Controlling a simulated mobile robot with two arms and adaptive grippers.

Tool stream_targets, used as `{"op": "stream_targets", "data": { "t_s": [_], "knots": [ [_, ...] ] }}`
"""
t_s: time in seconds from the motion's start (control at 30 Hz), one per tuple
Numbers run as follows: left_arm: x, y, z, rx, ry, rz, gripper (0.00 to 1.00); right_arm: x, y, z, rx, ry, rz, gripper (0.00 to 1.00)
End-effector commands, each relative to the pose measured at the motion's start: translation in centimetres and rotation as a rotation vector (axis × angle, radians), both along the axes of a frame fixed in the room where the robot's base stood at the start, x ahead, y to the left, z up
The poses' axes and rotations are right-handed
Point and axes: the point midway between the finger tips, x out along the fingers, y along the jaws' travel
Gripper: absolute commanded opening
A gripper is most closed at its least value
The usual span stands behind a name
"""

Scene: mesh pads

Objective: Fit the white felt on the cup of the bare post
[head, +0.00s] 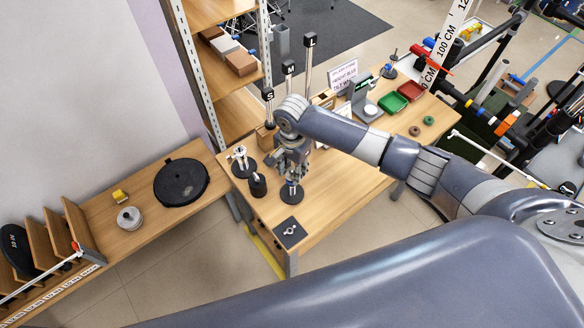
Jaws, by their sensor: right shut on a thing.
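My right gripper (292,176) points down over the near end of the wooden table. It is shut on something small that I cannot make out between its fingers. Directly below it stands a short post with a blue band (291,188) on a round dark base (291,196). The gripper hides the top of this post, so I cannot tell whether they touch. To the left, another post with a whitish branching head (239,153) stands on a round dark base (243,168). I cannot pick out the white felt with certainty. My left gripper is not in view.
A dark square pad (290,233) with a small light part lies near the table's front corner. Tall posts marked S, M and L (309,62) stand behind. Green (392,102) and red trays (411,90) lie farther right.

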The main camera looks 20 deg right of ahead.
Motion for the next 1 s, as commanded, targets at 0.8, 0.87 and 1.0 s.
{"op": "stream_targets", "data": {
  "t_s": [0.8, 0.87, 1.0],
  "knots": [
    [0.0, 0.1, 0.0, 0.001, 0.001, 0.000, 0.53, 0.1, 0.1, 3.6, 0.002, -0.005, 0.001, 0.56],
    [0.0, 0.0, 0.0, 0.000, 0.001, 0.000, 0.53, 0.1, 0.1, 4.9, 0.002, -0.003, 0.001, 0.56],
    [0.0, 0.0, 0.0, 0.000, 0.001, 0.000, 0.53, 0.1, 0.0, 8.0, 0.002, -0.003, 0.001, 0.56]
  ]
}}
